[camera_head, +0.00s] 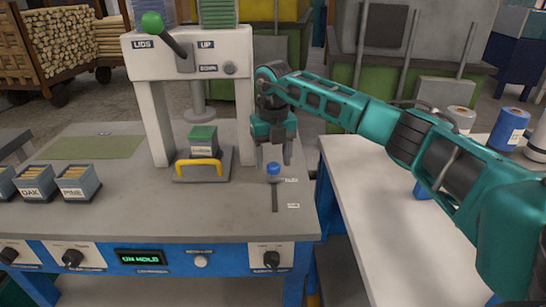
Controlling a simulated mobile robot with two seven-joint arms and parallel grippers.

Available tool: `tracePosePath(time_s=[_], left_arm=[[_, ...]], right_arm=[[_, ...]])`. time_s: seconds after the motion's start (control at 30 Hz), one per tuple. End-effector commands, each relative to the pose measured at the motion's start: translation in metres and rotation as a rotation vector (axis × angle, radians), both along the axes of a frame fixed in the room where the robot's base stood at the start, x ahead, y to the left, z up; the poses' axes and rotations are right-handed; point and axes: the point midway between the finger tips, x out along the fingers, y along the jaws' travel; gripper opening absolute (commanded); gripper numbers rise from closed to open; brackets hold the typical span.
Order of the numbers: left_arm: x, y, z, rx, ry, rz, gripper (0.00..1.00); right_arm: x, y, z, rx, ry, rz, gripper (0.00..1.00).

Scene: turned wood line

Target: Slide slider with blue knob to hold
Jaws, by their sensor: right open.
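The slider's blue knob (273,169) stands at the far end of a dark straight slot (275,200) on the grey bench top. Small white labels sit beside the slot, one near its far end and one (293,205) near its near end; they are too small to read surely. My right gripper (273,163) is open and points down over the knob. Its two fingers show to the left and right of the knob, with gaps; I cannot tell whether they are level with it in depth. My left gripper is not in view.
A press (157,95) with a green-knobbed lever stands left of the slider. Its plate (217,172) has a yellow handle and a green-topped block. Labelled bins (78,186) stand at left. The front panel's display (140,257) seems to read "ON HOLD". A white table (365,215) stands right.

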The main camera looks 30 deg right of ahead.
Motion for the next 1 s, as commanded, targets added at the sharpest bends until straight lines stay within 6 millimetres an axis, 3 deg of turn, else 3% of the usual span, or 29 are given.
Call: tracePosePath(time_s=[0.27, 0.7, 1.0], left_arm=[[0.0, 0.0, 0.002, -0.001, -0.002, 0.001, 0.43], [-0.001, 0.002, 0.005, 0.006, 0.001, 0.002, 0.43], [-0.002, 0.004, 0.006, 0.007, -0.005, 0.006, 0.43]], right_arm=[[0.0, 0.001, 0.007, 0.001, 0.002, 0.002, 0.6], [0.0, 0.001, 0.098, 0.0, -0.001, 0.001, 0.6], [-0.001, 0.0, 0.128, 0.001, 0.002, 0.001, 0.6]])
